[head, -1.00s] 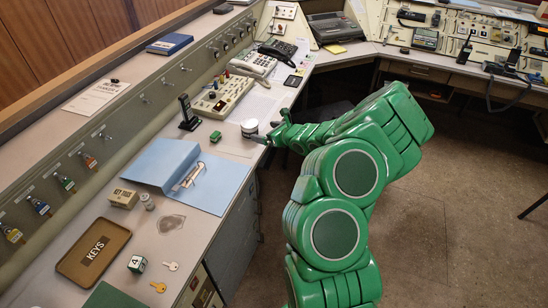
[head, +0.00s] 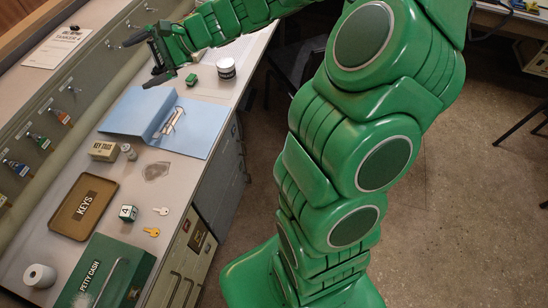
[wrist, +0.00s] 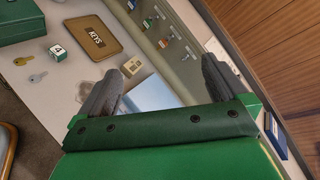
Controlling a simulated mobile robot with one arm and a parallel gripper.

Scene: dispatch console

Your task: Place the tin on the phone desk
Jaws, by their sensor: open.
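The tin is not visible in the wrist view. The telephones are out of the current head view, so I cannot tell the phone desk's extent.
A small green block (head: 191,79) sits left of the tin. A blue folder (head: 200,125), key tags box (head: 103,150), small jar (head: 128,152), brown keys tray (head: 62,212), numbered cube (head: 128,213) and green petty cash box (head: 75,275) occupy the nearer desk.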

